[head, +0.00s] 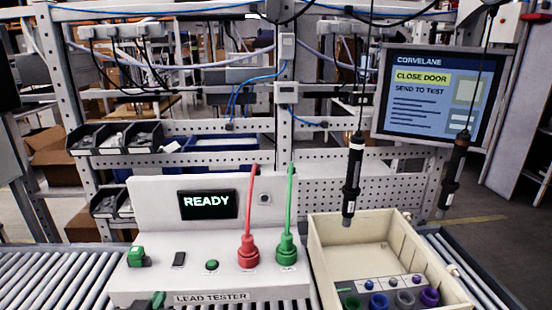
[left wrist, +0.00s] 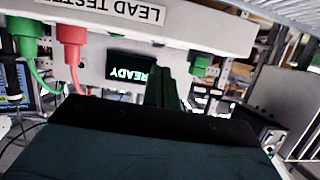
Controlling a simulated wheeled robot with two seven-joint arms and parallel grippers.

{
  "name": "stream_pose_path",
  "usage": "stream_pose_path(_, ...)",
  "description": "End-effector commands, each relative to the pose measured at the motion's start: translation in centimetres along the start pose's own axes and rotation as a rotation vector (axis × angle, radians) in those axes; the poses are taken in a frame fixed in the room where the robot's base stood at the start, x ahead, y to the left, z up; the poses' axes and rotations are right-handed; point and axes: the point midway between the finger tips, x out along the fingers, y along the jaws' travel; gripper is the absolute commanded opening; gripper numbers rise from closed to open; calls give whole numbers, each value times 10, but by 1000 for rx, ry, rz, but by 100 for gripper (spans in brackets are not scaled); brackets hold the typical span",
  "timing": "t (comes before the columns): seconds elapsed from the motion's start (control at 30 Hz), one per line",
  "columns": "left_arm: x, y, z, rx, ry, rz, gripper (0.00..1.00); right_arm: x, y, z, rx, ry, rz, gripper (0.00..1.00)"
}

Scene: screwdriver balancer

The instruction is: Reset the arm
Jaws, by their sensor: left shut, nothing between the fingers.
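The tip of my left gripper (head: 157,300) shows at the bottom edge of the head view, just in front of the lead tester (head: 215,299). In the left wrist view, my dark green left gripper fingers (left wrist: 168,86) are together with nothing between them. They appear apart from the tester, which shows upside down there, with its READY screen (left wrist: 130,74) beside the fingers. The rest of my left arm is out of the head view. My right gripper is in neither view.
A red plug (head: 248,250) and a green plug (head: 286,249) stand upright in the tester. A beige bin (head: 326,258) sits to its right. Two dark screwdrivers (head: 352,180) (head: 453,176) hang above the bin area. A monitor (head: 437,93) reads CLOSE DOOR. Roller conveyor (head: 60,280) lies left.

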Motion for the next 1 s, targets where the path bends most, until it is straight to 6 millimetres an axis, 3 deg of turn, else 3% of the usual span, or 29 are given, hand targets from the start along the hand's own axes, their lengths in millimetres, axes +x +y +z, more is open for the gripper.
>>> stream_pose_path(0.1,-33,3,52,45,-227,10,0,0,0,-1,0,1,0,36)
stream_pose_path(0.2,-66,7,89,93,-410,40,0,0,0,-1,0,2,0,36)
stream_pose_path(0.4,-124,15,136,174,-676,124,0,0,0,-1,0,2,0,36)
stream_pose_path(0.63,-190,22,169,259,-920,243,0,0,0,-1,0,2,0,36)
stream_pose_path(0.7,-172,24,192,258,-917,235,0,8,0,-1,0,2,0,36)
stream_pose_path(0.87,-149,27,235,259,-932,235,0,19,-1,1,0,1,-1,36)
stream_pose_path(1.0,-130,30,281,261,-948,236,0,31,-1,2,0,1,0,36)
